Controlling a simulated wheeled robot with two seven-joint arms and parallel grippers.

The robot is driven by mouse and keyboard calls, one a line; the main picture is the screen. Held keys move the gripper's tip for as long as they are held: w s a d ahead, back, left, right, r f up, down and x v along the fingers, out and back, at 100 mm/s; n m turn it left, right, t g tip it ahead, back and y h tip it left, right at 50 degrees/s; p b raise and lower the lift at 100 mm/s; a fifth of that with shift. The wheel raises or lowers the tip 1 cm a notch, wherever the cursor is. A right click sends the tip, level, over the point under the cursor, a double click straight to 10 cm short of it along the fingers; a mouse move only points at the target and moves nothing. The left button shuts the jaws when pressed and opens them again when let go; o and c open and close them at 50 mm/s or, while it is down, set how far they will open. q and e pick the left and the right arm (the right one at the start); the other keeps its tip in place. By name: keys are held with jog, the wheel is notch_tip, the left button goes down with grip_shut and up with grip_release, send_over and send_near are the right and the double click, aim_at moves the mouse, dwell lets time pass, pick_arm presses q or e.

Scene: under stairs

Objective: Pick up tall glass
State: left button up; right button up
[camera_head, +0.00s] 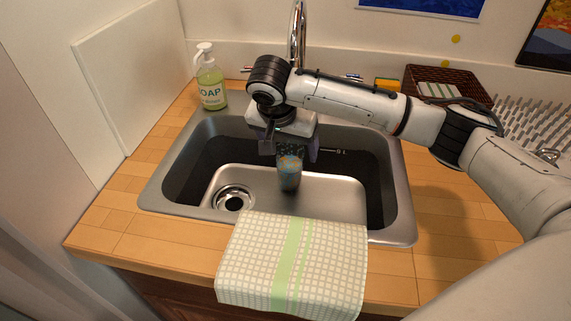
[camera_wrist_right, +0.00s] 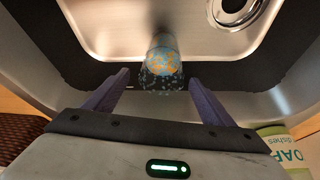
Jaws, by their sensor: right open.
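The tall glass (camera_head: 290,175) stands in the sink, blue with an orange pattern and speckles near its top. It also shows in the right wrist view (camera_wrist_right: 162,64), ahead of and between the two fingers. My right gripper (camera_head: 292,150) points down into the sink over the glass. In the right wrist view the fingers (camera_wrist_right: 158,88) are apart, one on each side of the glass's near end, with gaps showing. In the head view the gripper partly hides the glass's top. My left gripper is not in view.
The metal sink (camera_head: 160,190) has a drain (camera_head: 233,199) at its left. A checked towel (camera_head: 265,262) hangs over the front edge.

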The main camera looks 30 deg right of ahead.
jog(key=shift+d+f, duration=0.25)
jog(key=shift+f, duration=0.55)
jog(key=shift+w+f, duration=0.15)
jog(key=shift+f, duration=0.2)
jog(key=x, duration=0.4)
jog(key=shift+a+f, duration=0.1)
jog(key=shift+f, duration=0.1)
jog(key=shift+w+f, duration=0.15)
jog(key=c, duration=1.6)
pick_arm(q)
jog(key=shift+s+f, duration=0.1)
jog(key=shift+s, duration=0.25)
pick_arm(e)
jog(key=shift+r, duration=0.25)
